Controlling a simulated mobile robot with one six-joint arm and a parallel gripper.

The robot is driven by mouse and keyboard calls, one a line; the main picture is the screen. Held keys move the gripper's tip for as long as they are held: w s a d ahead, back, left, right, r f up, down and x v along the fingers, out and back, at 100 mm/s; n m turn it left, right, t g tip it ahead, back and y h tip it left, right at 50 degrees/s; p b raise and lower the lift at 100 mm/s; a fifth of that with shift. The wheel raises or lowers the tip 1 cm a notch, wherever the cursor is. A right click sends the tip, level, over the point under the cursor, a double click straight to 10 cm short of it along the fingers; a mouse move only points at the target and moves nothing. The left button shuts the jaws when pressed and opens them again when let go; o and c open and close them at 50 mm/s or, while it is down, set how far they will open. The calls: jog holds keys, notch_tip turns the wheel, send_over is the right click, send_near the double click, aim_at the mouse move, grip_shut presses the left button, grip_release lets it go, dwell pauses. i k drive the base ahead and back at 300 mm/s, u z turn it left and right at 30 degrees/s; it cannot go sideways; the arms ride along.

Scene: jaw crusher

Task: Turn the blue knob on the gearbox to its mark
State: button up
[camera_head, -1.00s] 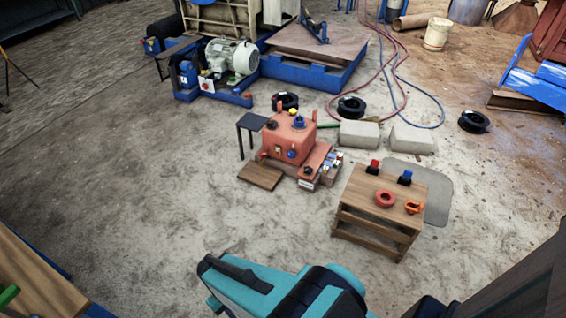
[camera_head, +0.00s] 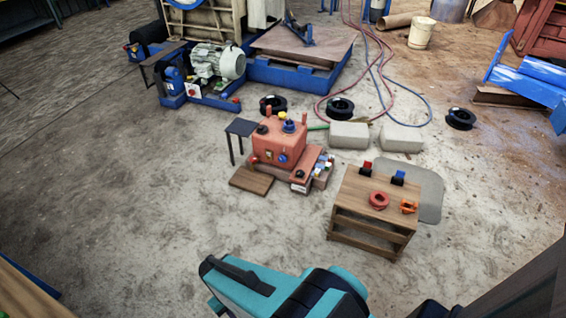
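The gearbox (camera_head: 277,143) is an orange-red box standing on the concrete floor in the middle of the view. A blue knob (camera_head: 289,126) sits on its top, with a yellow part just above it. A smaller blue round part (camera_head: 282,157) shows on its front face. The mark is too small to make out. My teal and black arm shows at the bottom of the view, well short of the gearbox. My gripper cannot be made out in this view.
Concrete blocks (camera_head: 349,136), black rings and hoses lie behind. The floor at left is clear.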

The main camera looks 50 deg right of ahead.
aim_at(282, 158)
jog(key=i, duration=0.85)
jog(key=u, duration=0.05)
